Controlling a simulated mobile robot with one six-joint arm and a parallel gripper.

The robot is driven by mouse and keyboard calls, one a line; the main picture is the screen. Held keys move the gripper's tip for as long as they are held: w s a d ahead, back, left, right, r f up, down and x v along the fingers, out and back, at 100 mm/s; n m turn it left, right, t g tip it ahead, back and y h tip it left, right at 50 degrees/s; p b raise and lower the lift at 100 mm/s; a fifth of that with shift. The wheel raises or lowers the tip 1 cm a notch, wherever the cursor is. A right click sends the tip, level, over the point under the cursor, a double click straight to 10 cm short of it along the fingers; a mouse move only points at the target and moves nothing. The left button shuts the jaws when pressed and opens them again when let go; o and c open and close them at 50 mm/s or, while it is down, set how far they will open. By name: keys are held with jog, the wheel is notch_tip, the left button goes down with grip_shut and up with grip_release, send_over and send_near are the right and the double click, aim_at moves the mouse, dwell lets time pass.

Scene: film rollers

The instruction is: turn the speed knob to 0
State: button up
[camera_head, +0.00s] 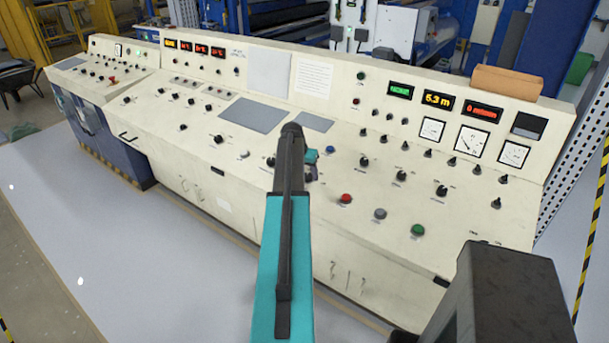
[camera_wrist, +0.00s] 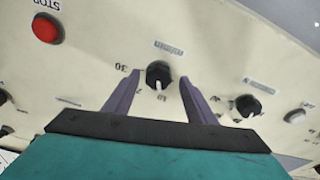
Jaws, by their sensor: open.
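The speed knob (camera_wrist: 158,73) is a round black knob with a white pointer mark, on the cream panel in the wrist view. A "m/min" label and a "30" mark are near it. Its pointer faces down in the picture, toward a small number I cannot read surely. My gripper (camera_wrist: 160,78) is open, with one purple finger on each side of the knob. Gaps show between the fingers and the knob. In the head view my gripper (camera_head: 311,170) is over the middle of the console, partly behind my arm, and I cannot make out the speed knob there.
A second black knob (camera_wrist: 248,105) and a white button (camera_wrist: 295,116) are to the right in the wrist view. A red STOP button (camera_wrist: 46,28) is at upper left. In the head view, the console (camera_head: 300,235) carries several more knobs, buttons and displays (camera_head: 439,101).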

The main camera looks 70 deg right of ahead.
jog(key=c, duration=1)
jog(key=shift+a+f, duration=0.1)
jog(key=shift+a, duration=0.25)
jog(key=shift+c, duration=0.2)
jog(key=shift+d+r, duration=0.2)
jog(key=shift+d, duration=0.15)
